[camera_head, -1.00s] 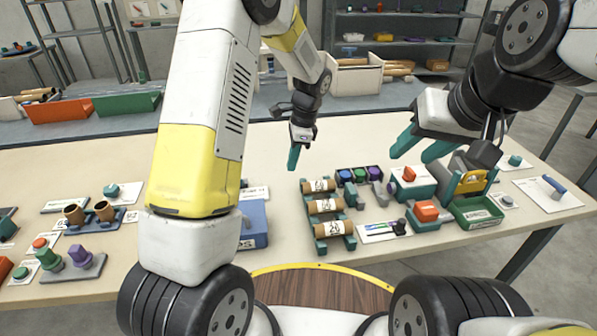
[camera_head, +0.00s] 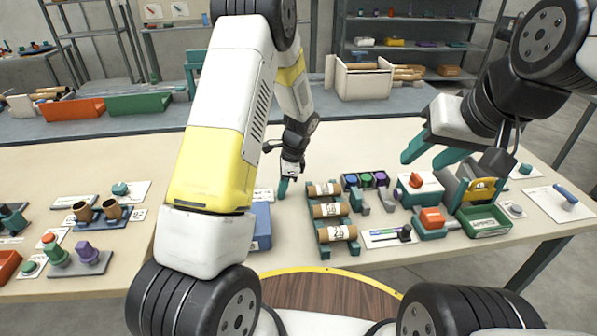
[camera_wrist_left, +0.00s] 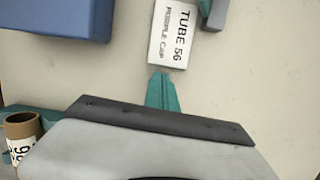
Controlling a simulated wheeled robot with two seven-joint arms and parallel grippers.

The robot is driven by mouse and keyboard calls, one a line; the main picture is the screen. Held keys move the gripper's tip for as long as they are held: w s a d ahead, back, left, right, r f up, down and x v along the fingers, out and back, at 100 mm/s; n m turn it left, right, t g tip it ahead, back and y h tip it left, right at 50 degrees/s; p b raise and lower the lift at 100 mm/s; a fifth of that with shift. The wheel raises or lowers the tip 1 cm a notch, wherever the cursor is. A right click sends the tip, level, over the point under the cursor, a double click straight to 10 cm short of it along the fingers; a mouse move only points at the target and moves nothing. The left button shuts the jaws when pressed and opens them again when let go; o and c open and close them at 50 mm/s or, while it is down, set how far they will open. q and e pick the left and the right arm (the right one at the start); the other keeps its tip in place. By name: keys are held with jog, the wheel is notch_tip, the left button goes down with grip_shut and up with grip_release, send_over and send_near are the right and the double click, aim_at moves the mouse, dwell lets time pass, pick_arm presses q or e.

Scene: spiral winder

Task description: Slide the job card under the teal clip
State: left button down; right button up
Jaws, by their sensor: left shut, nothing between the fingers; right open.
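The job card (camera_wrist_left: 172,35), white with "TUBE 56 PURPLE CAP" print, lies flat on the table in the left wrist view. It also shows in the head view (camera_head: 263,195), partly hidden by my left arm. My left gripper (camera_wrist_left: 162,82) is shut and empty, its teal tips at the card's near edge; I cannot tell if they touch. In the head view the left gripper (camera_head: 283,188) points down at the table. A teal piece (camera_wrist_left: 205,7), likely the clip, sits by the card's upper right edge, cut by the frame. My right gripper (camera_head: 430,154) is open and empty above the table.
A blue box (camera_head: 261,226) stands left of the tube rack (camera_head: 325,249), which holds labelled tubes. The blue box also shows in the left wrist view (camera_wrist_left: 60,18). Colored caps, a red-topped device (camera_head: 432,218) and a green tray (camera_head: 484,222) stand to the right.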

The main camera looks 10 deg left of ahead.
aim_at(260, 196)
pick_arm(q)
jog(key=shift+s+a, duration=0.1)
jog(key=shift+a, duration=0.15)
jog(key=a, duration=0.3)
jog(key=s+a, duration=0.1)
jog(key=a, duration=0.2)
jog(key=shift+s, duration=0.2)
jog(key=shift+d, duration=0.15)
